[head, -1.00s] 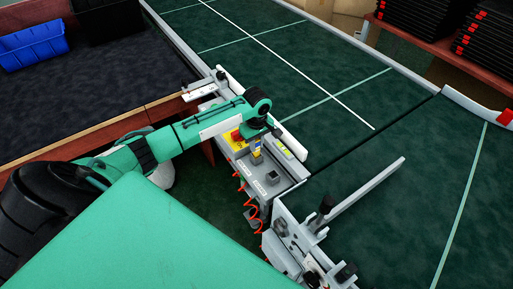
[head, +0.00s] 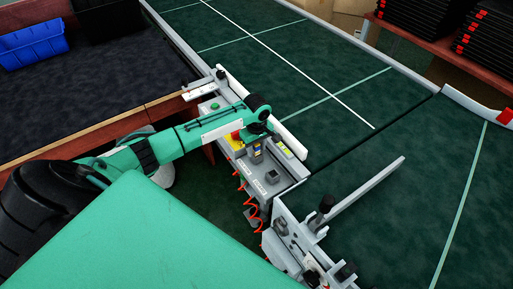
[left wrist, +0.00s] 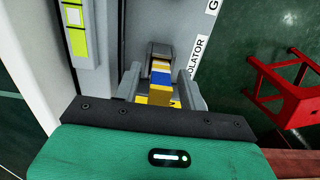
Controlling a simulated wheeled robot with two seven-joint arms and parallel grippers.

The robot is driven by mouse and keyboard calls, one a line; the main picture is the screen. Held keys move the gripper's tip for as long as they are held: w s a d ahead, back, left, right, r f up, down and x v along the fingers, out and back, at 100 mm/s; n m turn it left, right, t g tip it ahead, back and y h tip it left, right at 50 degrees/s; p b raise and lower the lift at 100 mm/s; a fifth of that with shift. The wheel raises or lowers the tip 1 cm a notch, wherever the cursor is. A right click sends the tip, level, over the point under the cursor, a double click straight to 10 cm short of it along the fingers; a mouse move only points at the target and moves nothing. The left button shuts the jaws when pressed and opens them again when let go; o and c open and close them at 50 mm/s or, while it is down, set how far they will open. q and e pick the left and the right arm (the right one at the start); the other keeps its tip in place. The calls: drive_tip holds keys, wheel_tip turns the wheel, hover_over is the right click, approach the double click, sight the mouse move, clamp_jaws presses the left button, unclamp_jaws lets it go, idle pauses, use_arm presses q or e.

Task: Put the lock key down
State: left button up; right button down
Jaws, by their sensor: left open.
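The lock key (left wrist: 160,77), a small block with blue, pale and yellow-orange bands, shows between my left fingers in the left wrist view. It is at a grey block on the control panel; I cannot tell how deep it sits there. My left gripper (left wrist: 160,92) is open, with one finger on each side of the key. In the head view the left gripper (head: 257,155) points down at the grey control panel (head: 290,177) beside the conveyor. The key is mostly hidden there. My right gripper is not in view.
A grey box-like part (head: 272,177) stands on the panel near the gripper. A red coiled cord (head: 250,205) hangs at the panel's near side. The green conveyor (head: 330,75) beyond is empty. A blue bin (head: 32,45) stands at the far left. A red stool-like frame (left wrist: 282,88) shows below.

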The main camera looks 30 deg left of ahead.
use_arm(q)
wheel_tip(320, 180, up, 12)
drive_tip(key=shift+r, duration=0.1)
idle(0.7)
